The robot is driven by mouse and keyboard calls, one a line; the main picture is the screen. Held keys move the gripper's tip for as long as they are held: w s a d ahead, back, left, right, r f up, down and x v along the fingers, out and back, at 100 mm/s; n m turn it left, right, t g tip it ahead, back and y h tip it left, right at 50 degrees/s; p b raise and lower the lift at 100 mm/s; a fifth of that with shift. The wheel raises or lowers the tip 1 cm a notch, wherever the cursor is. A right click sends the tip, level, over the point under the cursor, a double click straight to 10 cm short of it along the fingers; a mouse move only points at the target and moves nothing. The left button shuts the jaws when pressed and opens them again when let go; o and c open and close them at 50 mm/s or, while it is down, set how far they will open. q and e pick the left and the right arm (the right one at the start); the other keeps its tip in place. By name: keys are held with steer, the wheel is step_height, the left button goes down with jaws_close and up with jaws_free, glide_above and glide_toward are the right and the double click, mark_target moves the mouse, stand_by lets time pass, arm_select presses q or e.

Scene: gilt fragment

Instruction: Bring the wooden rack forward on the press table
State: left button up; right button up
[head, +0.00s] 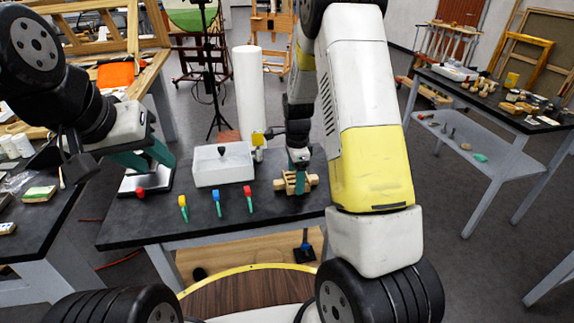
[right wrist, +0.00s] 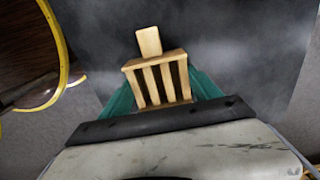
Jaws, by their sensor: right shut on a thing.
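The light wooden rack (head: 283,184), a slatted block with a small tab, is at the right part of the dark press table (head: 262,219). My right gripper (head: 299,176) points down onto it. In the right wrist view the slatted rack (right wrist: 158,82) sits between the green fingers of the right gripper (right wrist: 160,90), which are shut on its sides. I cannot tell whether the rack touches the table top. My left gripper (head: 147,159) is over the table's left end, its teal fingers apart, with nothing seen between them.
Yellow, blue and red-topped tools (head: 216,203) lie in front of the box. A tall white cylinder (head: 249,92) stands behind. A red-knobbed plate (head: 145,182) is below my left gripper. The front strip near the rack looks clear.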

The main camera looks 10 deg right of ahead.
steer(key=shift+f, duration=0.1)
steer(key=o, duration=1.4)
step_height(320, 180, up, 12)
steer(key=s+a+r+n+t+y, duration=0.1)
steer(key=s+r+n+t+y, duration=0.15)
steer(key=s+r+n, duration=0.85)
steer(key=s+r+n+t, duration=0.2)
steer(key=s+n, duration=0.1)
steer(key=s, duration=0.3)
steer(key=s+a+r+n+t, duration=0.1)
steer(key=s+r+n, duration=0.2)
steer(key=s, duration=0.4)
steer(key=shift+s+n+t, duration=0.15)
steer(key=shift+n+t, duration=0.2)
steer(key=shift+n, duration=0.25)
steer(key=shift+a, duration=0.1)
